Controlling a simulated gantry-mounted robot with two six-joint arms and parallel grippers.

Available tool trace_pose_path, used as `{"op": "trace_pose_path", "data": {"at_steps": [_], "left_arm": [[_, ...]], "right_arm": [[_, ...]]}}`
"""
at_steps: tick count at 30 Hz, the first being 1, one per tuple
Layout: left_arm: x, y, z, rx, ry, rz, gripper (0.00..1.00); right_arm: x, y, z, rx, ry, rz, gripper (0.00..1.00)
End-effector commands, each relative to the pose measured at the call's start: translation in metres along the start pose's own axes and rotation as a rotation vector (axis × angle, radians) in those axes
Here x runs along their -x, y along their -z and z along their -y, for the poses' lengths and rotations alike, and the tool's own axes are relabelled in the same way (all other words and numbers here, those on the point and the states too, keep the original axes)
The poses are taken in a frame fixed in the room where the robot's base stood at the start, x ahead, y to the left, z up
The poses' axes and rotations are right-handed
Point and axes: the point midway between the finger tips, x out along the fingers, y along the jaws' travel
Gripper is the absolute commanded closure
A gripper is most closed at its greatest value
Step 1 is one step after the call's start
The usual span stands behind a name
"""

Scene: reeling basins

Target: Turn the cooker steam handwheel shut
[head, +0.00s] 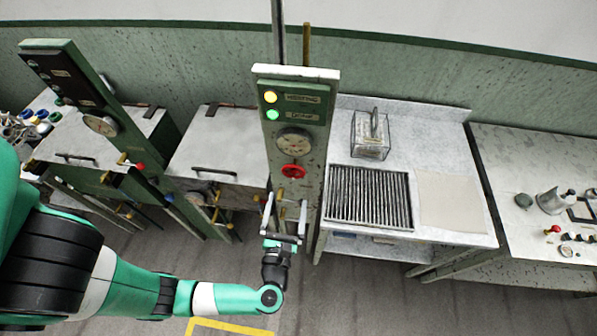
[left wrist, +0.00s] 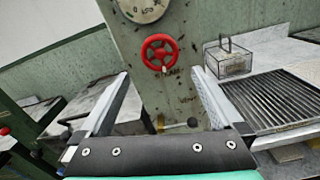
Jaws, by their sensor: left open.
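The red handwheel (head: 293,171) sits on the front of a green and grey control post (head: 312,150), below a round dial gauge (head: 294,141). In the left wrist view the handwheel (left wrist: 160,52) is above centre, between the fingers and beyond them, with lettering partly readable as steam below it. My left gripper (head: 285,215) is open and empty, in front of the post and below the handwheel, apart from it. It also shows in the left wrist view (left wrist: 165,95) with its two fingers wide apart. My right gripper is not in view.
A lit yellow lamp (head: 270,97) and green lamp (head: 273,115) are on the post. Small brass-coloured valves are low on it, near my left gripper.

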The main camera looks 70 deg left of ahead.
Motion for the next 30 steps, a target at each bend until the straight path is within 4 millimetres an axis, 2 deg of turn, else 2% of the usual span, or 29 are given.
{"op": "trace_pose_path", "data": {"at_steps": [5,12,15,20,27,30], "left_arm": [[-0.029,-0.002,-0.003,-0.001,-0.010,-0.001,0.00],[-0.082,-0.002,-0.002,0.001,-0.008,0.000,0.00],[-0.098,-0.001,-0.001,0.001,-0.005,0.000,0.00],[-0.109,-0.001,-0.001,0.001,-0.003,0.001,0.00],[-0.110,-0.001,0.000,0.001,0.000,0.001,0.00],[-0.110,-0.001,0.000,0.001,0.000,0.001,0.18]], "right_arm": [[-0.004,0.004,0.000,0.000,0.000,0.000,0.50],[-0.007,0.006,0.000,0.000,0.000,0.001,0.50],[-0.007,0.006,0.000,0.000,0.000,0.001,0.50],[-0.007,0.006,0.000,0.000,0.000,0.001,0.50],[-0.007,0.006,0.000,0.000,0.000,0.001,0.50],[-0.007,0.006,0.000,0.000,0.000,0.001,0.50]]}}
